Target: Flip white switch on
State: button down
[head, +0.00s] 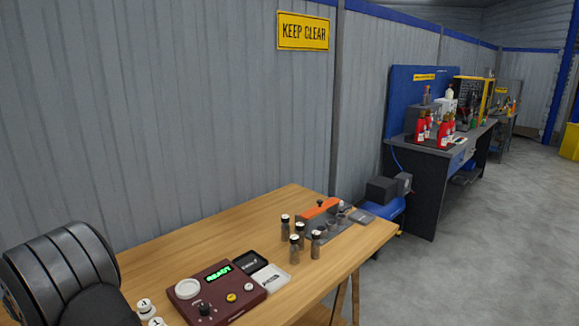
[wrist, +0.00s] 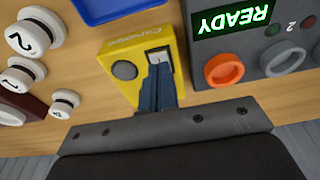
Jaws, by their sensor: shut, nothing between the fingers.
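In the wrist view, a yellow box (wrist: 116,86) lies on the wooden table, with a dark round button and a small white switch (wrist: 154,56) near its right edge. My gripper (wrist: 160,70) is shut and empty. Its dark blue fingertips are over the yellow box, right at the switch, and partly cover it. I cannot tell whether they touch it or which way the switch is set. The head view does not show my fingertips or the yellow box.
Close right in the wrist view is a grey box (wrist: 262,72) with a READY display and an orange knob (wrist: 224,69). Several numbered white-topped pieces (wrist: 27,70) stand left; a blue item (wrist: 112,8) lies behind. The head view shows a dark red READY box (head: 214,293) and small bottles (head: 300,229).

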jog(key=shift+f, duration=0.6)
jog(key=shift+r, duration=3.5)
notch_tip(320, 180, down, 7)
jog(key=shift+r, duration=0.1)
